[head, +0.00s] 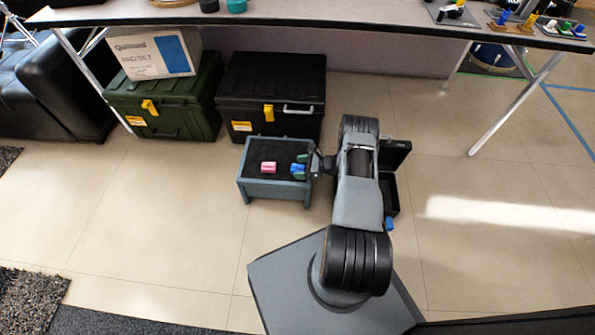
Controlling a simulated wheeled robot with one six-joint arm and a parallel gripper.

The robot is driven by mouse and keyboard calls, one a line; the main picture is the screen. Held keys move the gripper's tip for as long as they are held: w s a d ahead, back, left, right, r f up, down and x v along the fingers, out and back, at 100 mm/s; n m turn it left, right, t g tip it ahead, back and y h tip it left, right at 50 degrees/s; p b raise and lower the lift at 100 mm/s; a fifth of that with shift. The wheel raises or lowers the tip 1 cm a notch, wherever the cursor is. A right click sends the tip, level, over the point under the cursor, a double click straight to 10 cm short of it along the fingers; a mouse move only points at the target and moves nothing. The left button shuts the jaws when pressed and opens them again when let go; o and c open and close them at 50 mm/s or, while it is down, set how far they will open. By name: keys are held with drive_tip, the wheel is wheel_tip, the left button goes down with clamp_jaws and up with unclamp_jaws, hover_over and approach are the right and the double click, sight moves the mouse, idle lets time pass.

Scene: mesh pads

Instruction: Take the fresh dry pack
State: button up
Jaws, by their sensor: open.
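A small grey-blue stand (255,190) with a dark top is on the floor in front of the black chest. A pink pack (268,167) lies on the left part of its top. Small blue pieces (297,168) with some green lie at the right part, close to my gripper; their shapes are too small to make out. My gripper (306,168) is open over the right edge of the stand, pointing left, apart from the pink pack. I cannot tell which piece is the fresh dry pack.
An open black case (395,155) is on the floor right of the stand, partly hidden by my arm, with a blue bit (389,224) at its front. A green chest (165,105) and a black chest (270,90) stand behind. The floor at left is clear.

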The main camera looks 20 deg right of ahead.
drive_tip(key=shift+w+a, duration=0.1)
drive_tip(key=shift+a, duration=0.05)
drive_tip(key=shift+c, duration=0.3)
drive_tip(key=c, duration=0.9)
drive_tip(key=shift+r, duration=0.1)
drive_tip(key=shift+c, duration=0.2)
